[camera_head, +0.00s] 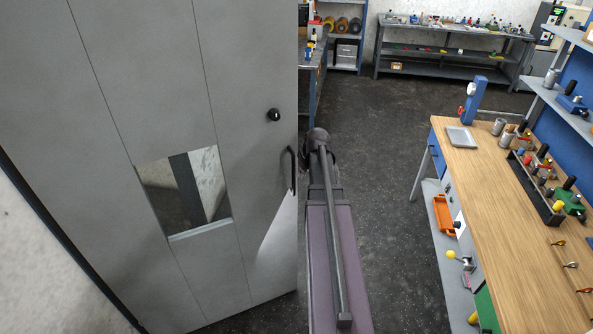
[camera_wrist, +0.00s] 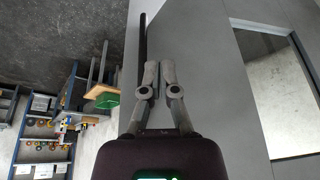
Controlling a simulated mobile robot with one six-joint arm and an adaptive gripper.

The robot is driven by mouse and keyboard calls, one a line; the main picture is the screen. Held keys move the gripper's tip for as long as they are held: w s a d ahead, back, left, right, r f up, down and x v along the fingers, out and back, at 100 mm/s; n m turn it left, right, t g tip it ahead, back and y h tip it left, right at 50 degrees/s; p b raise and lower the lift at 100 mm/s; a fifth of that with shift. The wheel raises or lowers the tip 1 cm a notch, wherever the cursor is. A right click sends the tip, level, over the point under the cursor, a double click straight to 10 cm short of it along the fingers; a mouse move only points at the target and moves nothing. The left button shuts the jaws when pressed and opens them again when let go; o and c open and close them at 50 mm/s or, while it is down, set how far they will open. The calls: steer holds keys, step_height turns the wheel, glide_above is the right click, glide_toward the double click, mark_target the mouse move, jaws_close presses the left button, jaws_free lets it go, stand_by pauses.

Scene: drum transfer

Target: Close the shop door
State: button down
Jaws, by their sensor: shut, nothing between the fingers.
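The shop door (camera_head: 120,110) is a grey panel with a small window (camera_head: 185,195), filling the left of the head view. It stands open at an angle, with the room showing past its right edge. A black handle (camera_head: 292,171) and a round black knob (camera_head: 273,115) are near that edge. My arm reaches forward just right of the door; my gripper is hidden behind the arm there. In the wrist view, my gripper (camera_wrist: 160,68) is shut and empty, in front of the door (camera_wrist: 215,70) near its edge. A dark bar, probably the handle (camera_wrist: 142,40), lies just left of the fingertips; contact cannot be told.
A wooden workbench (camera_head: 475,200) with tools stands on the right. A long grey bench (camera_head: 450,45) and shelves (camera_head: 345,50) stand at the back. The dark floor (camera_head: 385,120) between door and workbench is clear.

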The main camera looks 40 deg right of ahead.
steer(key=d, duration=0.1)
steer(key=d+r, duration=0.1)
steer(key=d, duration=0.1)
steer(key=shift+s+r+p, duration=0.2)
steer(key=shift+s+p, duration=0.1)
steer(key=shift+s, duration=0.05)
steer(key=shift+f, duration=0.1)
steer(key=w+f+b, duration=0.7)
steer(key=f+b, duration=0.2)
steer(key=shift+w+d, duration=0.3)
steer(key=shift+w, duration=0.05)
stand_by(0.6)
